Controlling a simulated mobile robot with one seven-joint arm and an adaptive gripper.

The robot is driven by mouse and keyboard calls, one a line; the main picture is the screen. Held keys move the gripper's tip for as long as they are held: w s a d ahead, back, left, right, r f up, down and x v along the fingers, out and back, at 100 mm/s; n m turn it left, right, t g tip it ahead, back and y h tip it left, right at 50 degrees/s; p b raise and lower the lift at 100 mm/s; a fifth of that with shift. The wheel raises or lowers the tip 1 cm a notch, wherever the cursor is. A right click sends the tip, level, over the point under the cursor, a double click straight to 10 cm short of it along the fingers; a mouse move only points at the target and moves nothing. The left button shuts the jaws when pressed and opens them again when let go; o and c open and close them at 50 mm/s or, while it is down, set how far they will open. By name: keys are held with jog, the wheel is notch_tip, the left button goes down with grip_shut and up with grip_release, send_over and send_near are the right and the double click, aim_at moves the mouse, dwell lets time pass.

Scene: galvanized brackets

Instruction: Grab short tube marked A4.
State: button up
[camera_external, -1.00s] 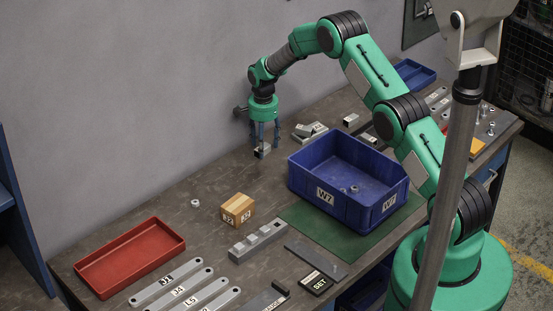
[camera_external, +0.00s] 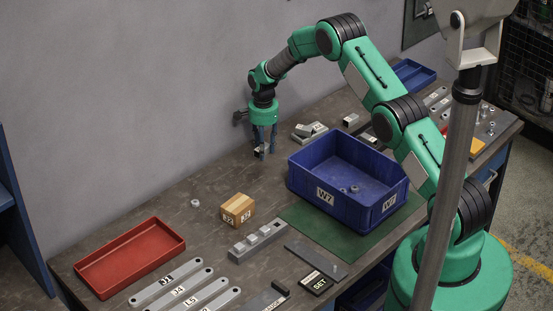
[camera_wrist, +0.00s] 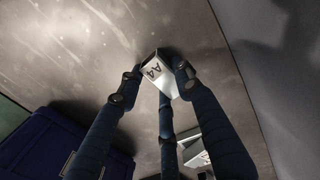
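The short tube marked A4 (camera_wrist: 158,72) is a small grey metal piece with its label facing up in the wrist view. In the external view the tube (camera_external: 259,150) is small and partly covered by the fingers. My gripper (camera_external: 262,148) points down over the bench near the wall. In the wrist view its blue fingers (camera_wrist: 160,82) are drawn in around the tube, with their tips against its sides. Whether the tube rests on the bench or is just off it is hard to tell.
More grey tubes (camera_external: 310,130) lie close to the right of my gripper. The blue bin W7 (camera_external: 310,180) stands further right, on a green mat (camera_external: 355,241). A cardboard box (camera_external: 237,209) and a red tray (camera_external: 130,257) are nearer. The bench left of my gripper is mostly clear.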

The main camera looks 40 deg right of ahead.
jog(key=shift+c, duration=1)
jog(key=shift+r, duration=0.15)
notch_tip(320, 180, up, 10)
dwell(0.3)
